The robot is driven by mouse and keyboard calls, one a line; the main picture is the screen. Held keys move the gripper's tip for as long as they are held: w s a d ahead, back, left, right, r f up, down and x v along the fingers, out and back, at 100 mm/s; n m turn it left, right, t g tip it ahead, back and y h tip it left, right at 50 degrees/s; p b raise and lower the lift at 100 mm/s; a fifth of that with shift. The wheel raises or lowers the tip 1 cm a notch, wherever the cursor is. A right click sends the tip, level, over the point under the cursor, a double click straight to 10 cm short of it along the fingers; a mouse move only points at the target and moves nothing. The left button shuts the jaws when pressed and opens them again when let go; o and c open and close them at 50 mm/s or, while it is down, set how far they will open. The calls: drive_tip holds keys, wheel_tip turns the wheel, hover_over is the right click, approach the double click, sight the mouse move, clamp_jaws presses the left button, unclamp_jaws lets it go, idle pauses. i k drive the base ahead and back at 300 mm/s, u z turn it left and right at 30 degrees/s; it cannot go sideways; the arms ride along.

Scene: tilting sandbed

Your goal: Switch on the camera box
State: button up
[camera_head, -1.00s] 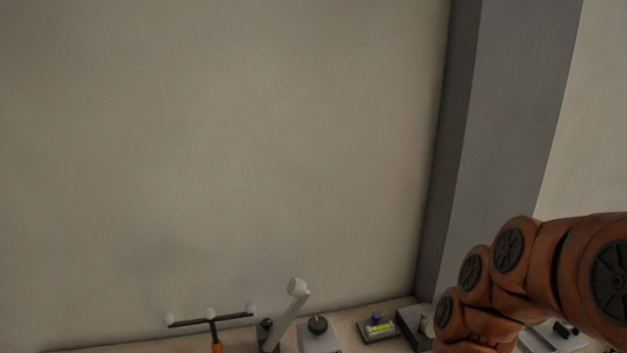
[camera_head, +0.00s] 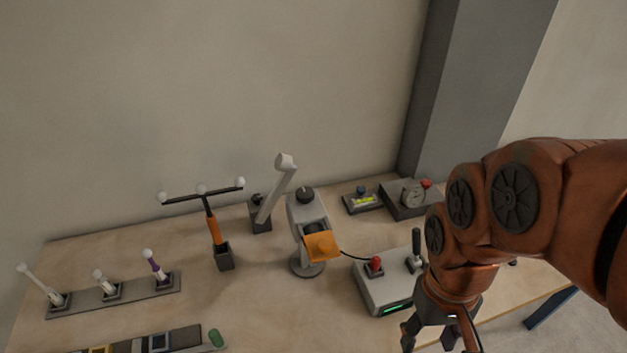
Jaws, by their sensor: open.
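A light grey box (camera_head: 378,290) sits on the table with a red knob and a dark lever on top and a green lit strip on its front. A dark cable runs from it to a grey device (camera_head: 304,211) on a round stand, with a black knob on top and an orange part in front. No label shows which of these is the camera box. My gripper (camera_head: 437,340) is open and points down, to the right of and nearer than the light grey box. Its lower end is cut off by the bottom edge, and my arm hides part of the table.
A dark grey box (camera_head: 408,199) with a dial and a small level (camera_head: 362,201) stand at the back right. A white-tipped lever (camera_head: 273,195), an orange-handled T-shaped wand (camera_head: 212,222) and a strip (camera_head: 115,297) with small handles stand left. The table (camera_head: 250,310) is bare front centre.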

sight(417, 233)
drive_tip(key=u, duration=1)
drive_tip(key=k, duration=0.35)
drive_tip(key=z, duration=0.4)
